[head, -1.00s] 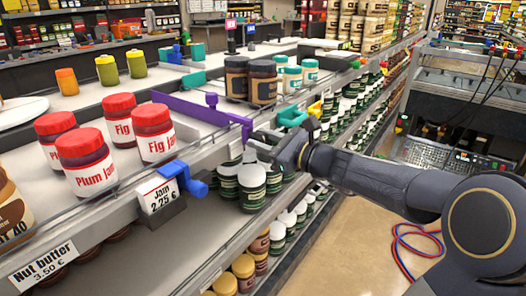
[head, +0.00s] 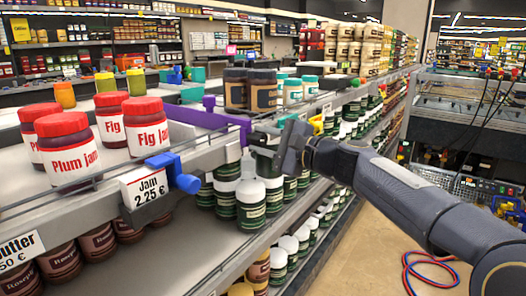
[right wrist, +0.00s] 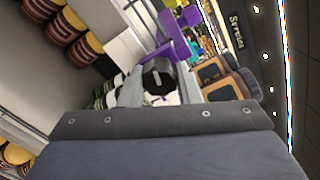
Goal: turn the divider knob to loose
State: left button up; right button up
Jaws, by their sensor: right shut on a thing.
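A long purple divider (head: 205,117) runs back across the shelf between the jam jars and the dark-lidded jars. Its front end reaches the shelf's front rail. My right gripper (head: 262,150) is at that front end, its arm coming in from the right. In the right wrist view, the purple clamp part (right wrist: 176,47) of the divider lies at the tips of my right gripper (right wrist: 158,85). I cannot tell the knob's turn angle. My left gripper is out of view.
A blue divider clamp (head: 172,170) with a round knob and a Jam price tag (head: 145,187) stand left on the rail. Red-lidded jam jars (head: 68,148) stand behind it. Green-labelled jars (head: 251,203) fill the lower shelf close below my gripper.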

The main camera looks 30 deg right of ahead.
jog(key=shift+n+b, duration=0.35)
jog(key=shift+n, duration=0.15)
jog(key=o, duration=1)
jog(key=shift+s, duration=0.1)
jog(key=v, duration=0.7)
jog(key=shift+s+d+p, duration=0.15)
jog(key=shift+s+p, duration=0.15)
jog(key=shift+p, duration=0.1)
